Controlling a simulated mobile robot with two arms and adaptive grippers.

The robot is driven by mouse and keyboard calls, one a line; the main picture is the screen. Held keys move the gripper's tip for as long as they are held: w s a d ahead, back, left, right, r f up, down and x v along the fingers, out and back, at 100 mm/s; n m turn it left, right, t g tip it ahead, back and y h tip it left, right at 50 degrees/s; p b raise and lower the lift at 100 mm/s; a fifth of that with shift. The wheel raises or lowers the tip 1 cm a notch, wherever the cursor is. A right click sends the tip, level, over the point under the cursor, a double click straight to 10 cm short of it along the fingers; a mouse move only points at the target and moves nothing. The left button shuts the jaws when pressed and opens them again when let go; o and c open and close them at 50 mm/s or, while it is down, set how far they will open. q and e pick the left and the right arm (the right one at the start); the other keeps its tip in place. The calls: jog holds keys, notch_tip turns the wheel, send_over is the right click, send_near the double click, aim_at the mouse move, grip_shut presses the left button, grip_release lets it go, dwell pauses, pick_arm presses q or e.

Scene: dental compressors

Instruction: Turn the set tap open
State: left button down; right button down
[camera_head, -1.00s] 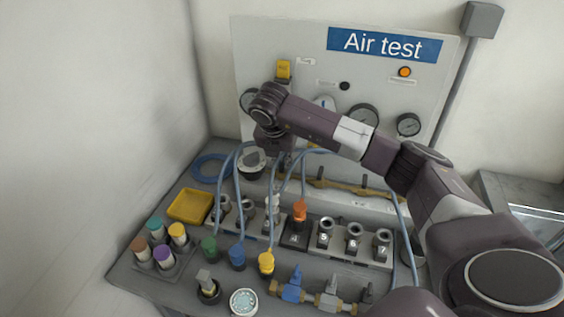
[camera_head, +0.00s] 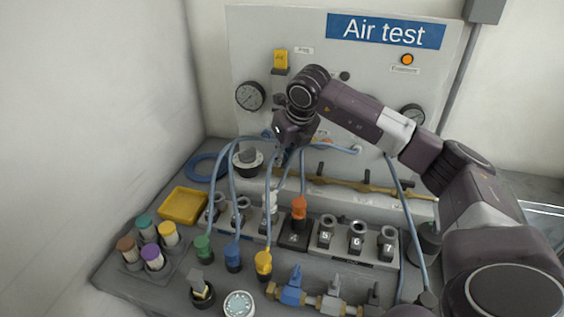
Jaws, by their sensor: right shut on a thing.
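My right gripper (camera_head: 284,153) comes in from the right, pointing down in front of the lower part of the Air test panel (camera_head: 240,60). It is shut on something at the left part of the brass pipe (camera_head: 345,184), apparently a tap. The gripper and wrist hide most of that tap, so its handle angle cannot be read. Dark handles stand up along the visible part of the pipe. A yellow part (camera_head: 280,59) sits higher on the panel, apart from the gripper. My left gripper is not in view.
Blue hoses loop close below the gripper to green (camera_head: 203,248), blue (camera_head: 233,256), yellow (camera_head: 263,263) and orange (camera_head: 299,208) connectors. A yellow tray (camera_head: 184,221) and several coloured caps stand at the left. A gauge (camera_head: 250,96) and an orange lamp (camera_head: 407,60) are on the panel.

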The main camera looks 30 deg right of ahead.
jog(key=n, duration=0.2)
jog(key=n+y, duration=0.1)
jog(key=shift+d+n+y, duration=0.2)
jog(key=shift+n+y, duration=0.1)
jog(key=shift+n, duration=0.1)
jog(key=n, duration=0.2)
jog(key=n+g+y+p, duration=0.1)
jog(key=n, duration=0.1)
jog(key=shift+w+d+n+y, duration=0.1)
jog(key=shift+d+n+y, duration=0.1)
jog(key=shift+n+y, duration=0.15)
jog(key=shift+n, duration=0.25)
jog(key=c, duration=2)
grip_release()
jog(key=shift+r, duration=0.1)
jog(key=v, duration=1.1)
jog(key=shift+d+r, duration=0.2)
jog(key=shift+r, duration=0.2)
